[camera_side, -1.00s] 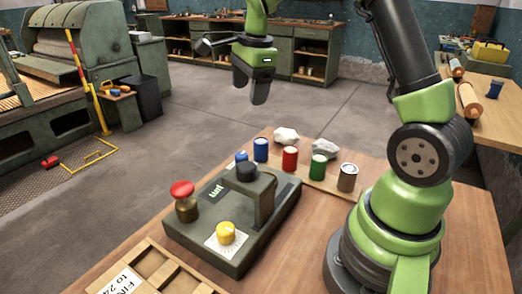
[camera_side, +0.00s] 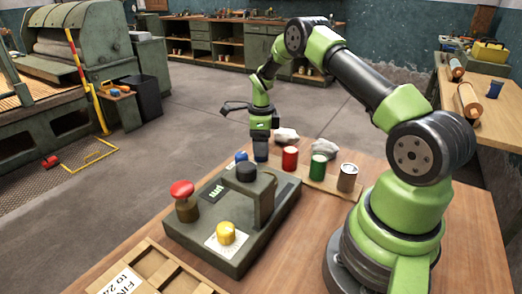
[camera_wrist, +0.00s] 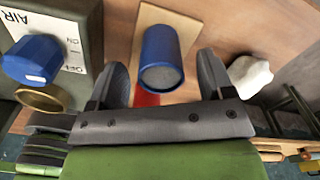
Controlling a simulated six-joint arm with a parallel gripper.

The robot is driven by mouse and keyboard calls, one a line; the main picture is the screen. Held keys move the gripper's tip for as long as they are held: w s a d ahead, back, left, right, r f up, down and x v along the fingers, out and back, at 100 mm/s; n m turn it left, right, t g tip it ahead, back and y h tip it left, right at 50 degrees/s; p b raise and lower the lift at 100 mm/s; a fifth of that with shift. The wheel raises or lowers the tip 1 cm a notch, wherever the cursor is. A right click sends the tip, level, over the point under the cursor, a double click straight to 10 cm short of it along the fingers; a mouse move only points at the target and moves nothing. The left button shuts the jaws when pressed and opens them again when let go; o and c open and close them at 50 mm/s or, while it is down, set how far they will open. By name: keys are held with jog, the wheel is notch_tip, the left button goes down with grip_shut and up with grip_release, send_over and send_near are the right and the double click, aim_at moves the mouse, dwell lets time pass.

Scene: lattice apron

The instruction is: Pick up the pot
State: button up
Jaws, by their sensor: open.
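The blue pot (camera_wrist: 160,55) stands upright on a pale board (camera_wrist: 150,18), its grey top facing my wrist camera. In the side view the blue pot (camera_side: 261,154) is partly covered by my gripper (camera_side: 261,140). In the wrist view my gripper (camera_wrist: 163,75) is open, with one finger on each side of the pot and gaps showing between fingers and pot. A red pot (camera_side: 290,158), a green pot (camera_side: 318,166) and a grey-brown pot (camera_side: 347,177) stand in a row to the right of the blue one.
Left of the pots is a control box (camera_side: 215,245) with a red button (camera_side: 182,190), yellow knob (camera_side: 226,232) and blue knob (camera_wrist: 32,58). Pale rocks (camera_side: 286,135) lie behind the pots. A wooden divided tray (camera_side: 160,270) is at the front.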

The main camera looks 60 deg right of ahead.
jog(key=shift+f, duration=1.4)
jog(key=c, duration=1)
